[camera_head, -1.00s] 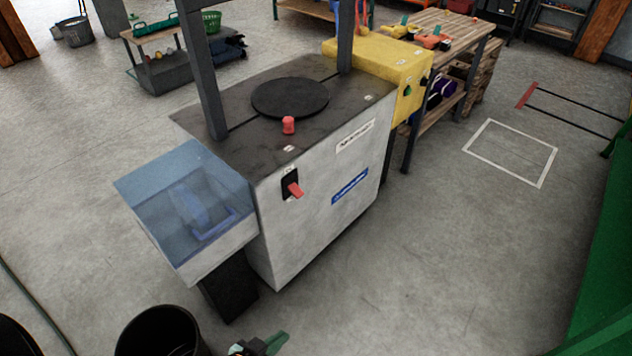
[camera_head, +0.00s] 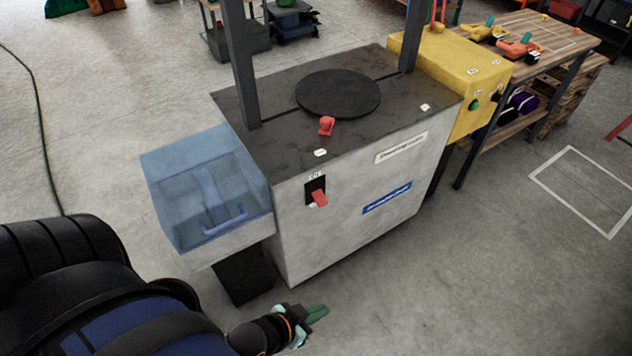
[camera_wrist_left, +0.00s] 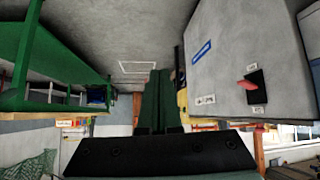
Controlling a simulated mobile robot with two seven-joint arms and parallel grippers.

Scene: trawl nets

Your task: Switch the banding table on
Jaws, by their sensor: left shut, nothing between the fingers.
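The banding table (camera_head: 345,215) is a grey cabinet with a dark top, a round black turntable (camera_head: 338,93) and a red knob (camera_head: 326,126). On its front, a red switch lever (camera_head: 319,198) sticks out of a black plate (camera_head: 312,184) and slants downward. Lever (camera_wrist_left: 246,85) and plate (camera_wrist_left: 258,91) also show at the right of the left wrist view. My left gripper (camera_head: 317,314) is low in front of the cabinet, below the switch and apart from it. Its green fingers (camera_wrist_left: 158,95) are shut and empty. My right gripper is out of view.
A clear blue bin (camera_head: 205,185) with a handle juts from the cabinet's left side. A yellow box (camera_head: 455,75) and a wooden bench (camera_head: 535,35) stand to the right. A green frame (camera_wrist_left: 45,55) shows in the left wrist view.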

